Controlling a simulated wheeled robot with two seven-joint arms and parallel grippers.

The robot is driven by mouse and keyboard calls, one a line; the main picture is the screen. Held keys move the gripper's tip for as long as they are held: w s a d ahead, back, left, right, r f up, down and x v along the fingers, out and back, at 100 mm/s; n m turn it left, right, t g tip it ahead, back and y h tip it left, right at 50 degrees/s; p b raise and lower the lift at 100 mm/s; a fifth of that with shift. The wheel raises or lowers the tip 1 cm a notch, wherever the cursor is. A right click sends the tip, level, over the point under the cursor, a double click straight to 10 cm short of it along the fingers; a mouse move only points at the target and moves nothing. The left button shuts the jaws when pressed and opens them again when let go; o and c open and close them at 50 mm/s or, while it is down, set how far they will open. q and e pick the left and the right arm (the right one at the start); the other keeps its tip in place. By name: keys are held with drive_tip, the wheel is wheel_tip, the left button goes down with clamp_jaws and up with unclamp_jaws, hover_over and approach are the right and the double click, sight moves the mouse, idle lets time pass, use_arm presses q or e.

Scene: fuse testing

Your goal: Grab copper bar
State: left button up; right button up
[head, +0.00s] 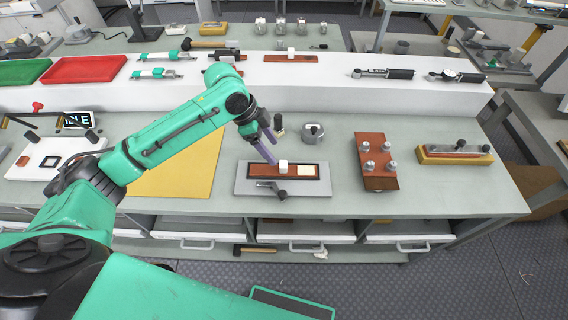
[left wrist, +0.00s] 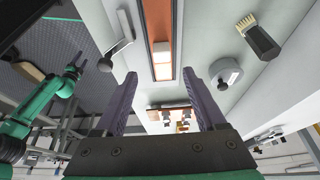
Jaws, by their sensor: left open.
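In the left wrist view the open fingers (left wrist: 161,74) point towards the bar's pale end. A green arm, seemingly my right, shows small at the left there; its gripper (left wrist: 76,62) is unclear.
A dark clamp handle (head: 272,187) lies at the plate's front. A round metal weight (head: 313,132) and a brush (head: 279,124) stand behind. A copper-coloured plate with metal studs (head: 376,176) is to the right. Another reddish bar (head: 280,58) lies on the white shelf.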

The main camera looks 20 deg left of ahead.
sight(283, 163)
use_arm(q)
drive_tip(key=x, duration=0.3)
drive_tip(key=shift+d+f, duration=0.1)
drive_tip(key=p+x, duration=0.2)
drive_tip(key=x, duration=0.3)
drive_tip(key=shift+w+f, duration=0.2)
drive_tip(key=shift+f, duration=0.25)
drive_tip(key=shift+c, duration=1.2)
clamp_jaws()
use_arm(e)
wheel_tip(283, 163, up, 3)
drive_tip(key=shift+a+f, duration=0.1)
drive_tip(key=shift+f, duration=0.1)
